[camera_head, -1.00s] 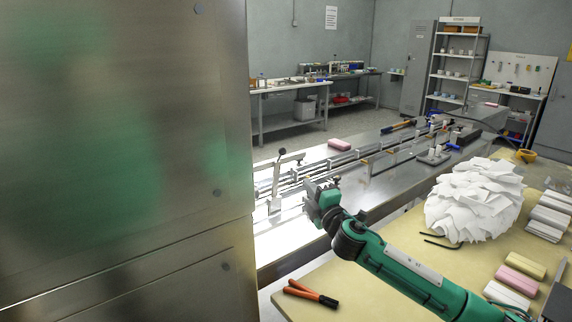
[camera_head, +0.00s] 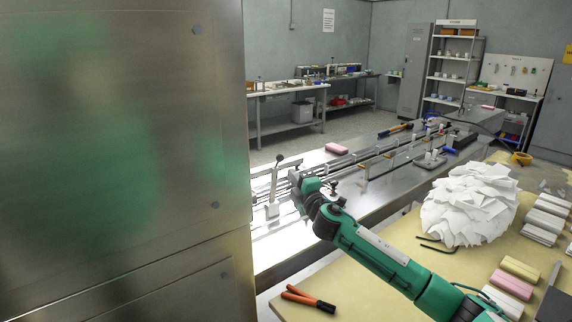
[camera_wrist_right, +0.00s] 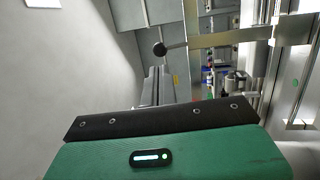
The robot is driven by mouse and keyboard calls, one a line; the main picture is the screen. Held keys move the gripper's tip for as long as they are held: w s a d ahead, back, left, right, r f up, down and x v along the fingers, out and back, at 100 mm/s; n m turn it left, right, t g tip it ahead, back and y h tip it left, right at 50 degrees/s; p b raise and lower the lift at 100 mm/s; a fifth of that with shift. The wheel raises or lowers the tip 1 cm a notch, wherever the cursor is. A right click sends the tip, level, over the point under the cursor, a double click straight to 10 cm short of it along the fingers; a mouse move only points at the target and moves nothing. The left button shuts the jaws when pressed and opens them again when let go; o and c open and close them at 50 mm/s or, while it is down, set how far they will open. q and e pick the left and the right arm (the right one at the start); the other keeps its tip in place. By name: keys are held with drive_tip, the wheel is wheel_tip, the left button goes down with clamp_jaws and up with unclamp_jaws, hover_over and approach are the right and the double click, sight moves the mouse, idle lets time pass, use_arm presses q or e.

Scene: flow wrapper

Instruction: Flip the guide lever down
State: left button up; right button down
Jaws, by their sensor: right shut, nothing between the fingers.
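The guide lever (camera_head: 275,182) stands upright, tilted slightly, at the near left end of the steel conveyor, with a dark ball knob at its top. In the right wrist view the lever (camera_wrist_right: 222,40) runs sideways across the top, its black knob (camera_wrist_right: 160,49) at its left end. My right gripper (camera_head: 293,180) is shut and empty, just right of the lever and below knob height. A small gap seems to show between them; contact cannot be told for sure. My left gripper is not in view.
A large steel cabinet (camera_head: 120,150) fills the left, close to the lever. Guide rails (camera_head: 375,158) run along the conveyor, with a pink block (camera_head: 337,148) behind. A beige table (camera_head: 360,295) holds a white paper pile (camera_head: 470,205), orange-handled pliers (camera_head: 308,298) and wrapped bars (camera_head: 511,284).

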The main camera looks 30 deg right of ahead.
sight(282, 160)
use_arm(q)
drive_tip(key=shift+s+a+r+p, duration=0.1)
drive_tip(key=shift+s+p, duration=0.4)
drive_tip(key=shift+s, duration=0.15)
use_arm(e)
drive_tip(key=shift+x, duration=3)
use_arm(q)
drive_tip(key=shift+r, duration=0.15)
